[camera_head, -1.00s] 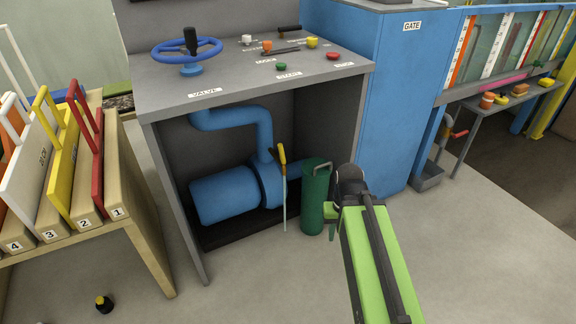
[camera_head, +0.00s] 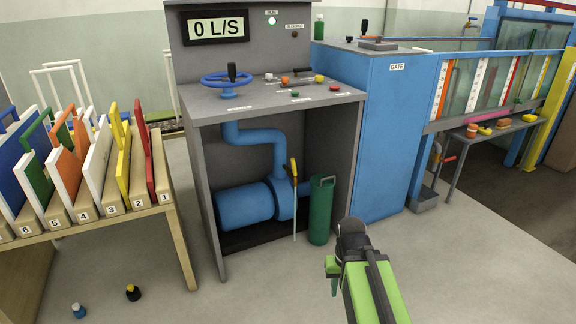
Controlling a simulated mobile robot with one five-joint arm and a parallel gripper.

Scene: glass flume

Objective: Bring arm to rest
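My arm (camera_head: 368,285) shows at the lower middle of the head view, with green links and a dark joint. It is folded low over the floor, in front of the grey control console. My gripper is at most partly visible near a small green piece at the arm's far end, and its fingers cannot be made out. I see nothing held. The arm appears apart from the green cylinder (camera_head: 320,210) behind it.
The grey console (camera_head: 345,97) carries a blue valve wheel (camera_head: 226,80) and a "0 L/S" display (camera_head: 216,27). A blue gate cabinet (camera_head: 385,130) stands right of it. A wooden rack (camera_head: 172,225) of coloured plates stands left. Floor between is clear.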

